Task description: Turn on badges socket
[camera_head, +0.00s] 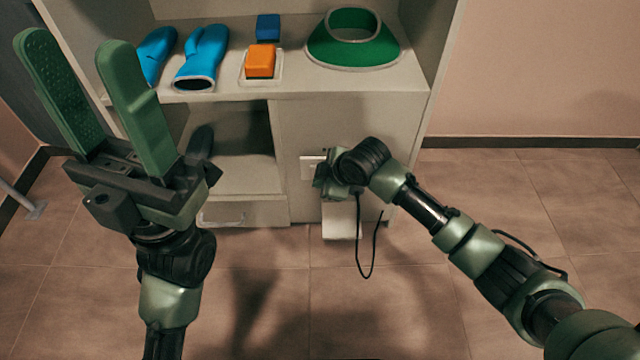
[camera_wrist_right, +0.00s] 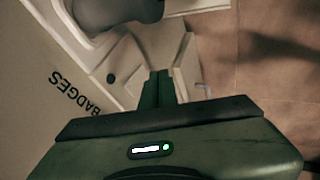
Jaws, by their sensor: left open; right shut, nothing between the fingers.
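The badges socket is a white plate (camera_head: 308,168) low on the cabinet's front panel in the head view, partly covered by my right gripper. In the right wrist view the black word BADGES is on the panel beside the white socket plate (camera_wrist_right: 126,62), which has a dark round spot. My right gripper (camera_wrist_right: 158,78) is shut and empty, its fingertips close in front of the plate. I cannot tell whether they touch it or the switch's position. My left gripper (camera_head: 78,42) is open and empty, raised at the left, away from the socket.
A white box (camera_head: 340,220) stands below my right gripper, with a black cable (camera_head: 369,272) hanging beside it. The floor at right is clear.

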